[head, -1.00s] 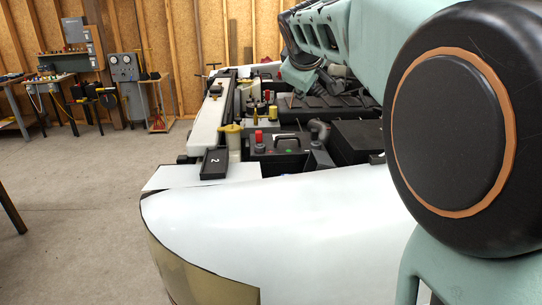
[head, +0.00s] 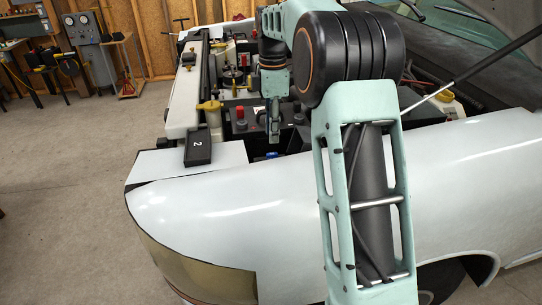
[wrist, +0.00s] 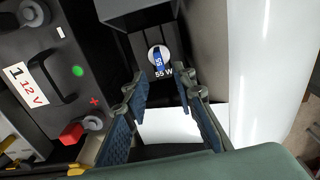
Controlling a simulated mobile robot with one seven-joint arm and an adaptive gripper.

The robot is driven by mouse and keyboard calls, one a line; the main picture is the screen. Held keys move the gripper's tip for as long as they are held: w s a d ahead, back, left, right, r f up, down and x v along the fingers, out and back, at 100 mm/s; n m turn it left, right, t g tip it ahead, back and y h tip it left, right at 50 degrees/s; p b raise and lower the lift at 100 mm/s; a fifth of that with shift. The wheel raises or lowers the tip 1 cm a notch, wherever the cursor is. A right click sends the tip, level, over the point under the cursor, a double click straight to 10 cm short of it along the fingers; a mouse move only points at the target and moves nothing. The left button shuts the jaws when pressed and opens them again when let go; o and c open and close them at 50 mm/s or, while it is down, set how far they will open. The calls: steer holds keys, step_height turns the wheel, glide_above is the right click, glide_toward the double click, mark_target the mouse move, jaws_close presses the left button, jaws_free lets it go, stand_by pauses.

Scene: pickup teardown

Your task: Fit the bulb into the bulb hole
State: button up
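A small bulb (wrist: 158,57) with a blue body marked 55 stands in a white ring on a dark block (wrist: 172,98) labelled 55 W. A blue spot that looks like the bulb (head: 272,155) shows low in the engine bay in the head view. My gripper (wrist: 160,78) is open, its two blue-padded fingers apart with nothing between them. The bulb lies just beyond the fingertips in the wrist view, not touching them. In the head view my gripper (head: 273,125) points down over the bay's near side. I cannot make out the bulb hole.
A battery (wrist: 40,80) marked 1 and 12 V, with a handle and red terminal cap, sits left of my fingers. A white fender (wrist: 262,70) rises at the right. A black box (head: 198,148) marked 2 lies at the truck's front corner. Open floor is at left.

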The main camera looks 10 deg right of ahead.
mark_target(272, 154)
step_height(272, 154, down, 4)
steer(key=b, duration=0.3)
steer(key=shift+f, duration=0.25)
steer(key=shift+f+b, duration=0.45)
steer(key=shift+f, duration=0.85)
jaws_close()
steer(key=shift+r, duration=0.1)
step_height(272, 154, up, 7)
steer(key=p, duration=0.5)
steer(key=shift+w, duration=0.1)
